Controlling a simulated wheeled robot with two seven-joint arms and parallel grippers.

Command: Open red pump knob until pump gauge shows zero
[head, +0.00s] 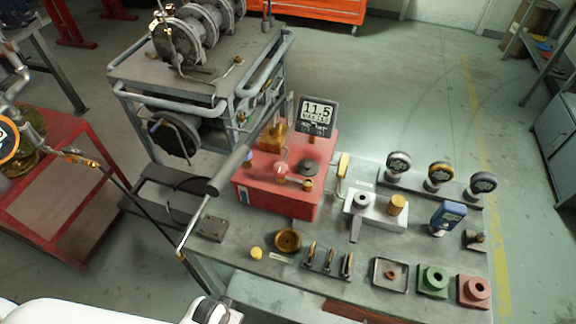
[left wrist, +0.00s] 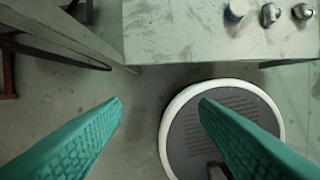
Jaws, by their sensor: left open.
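The red pump (head: 285,185) is a box standing at the back left of the grey workbench. Its digital gauge (head: 318,112) reads about 11.5. A small red knob (head: 281,172) sits on the pump's top, beside a dark round knob (head: 308,168). My left gripper shows in the left wrist view (left wrist: 160,108) with its two teal fingers wide apart and nothing between them. It is over the floor, off the bench edge and apart from the pump. In the head view its fingers are not visible. My right gripper is not in view.
A long dark pump handle (head: 228,172) reaches out past the pump's left side. Small fittings, round gauges (head: 439,175) and a blue meter (head: 448,217) crowd the workbench (head: 345,293). A cart (head: 150,75) with a large valve stands behind. A red table (head: 60,210) is at left.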

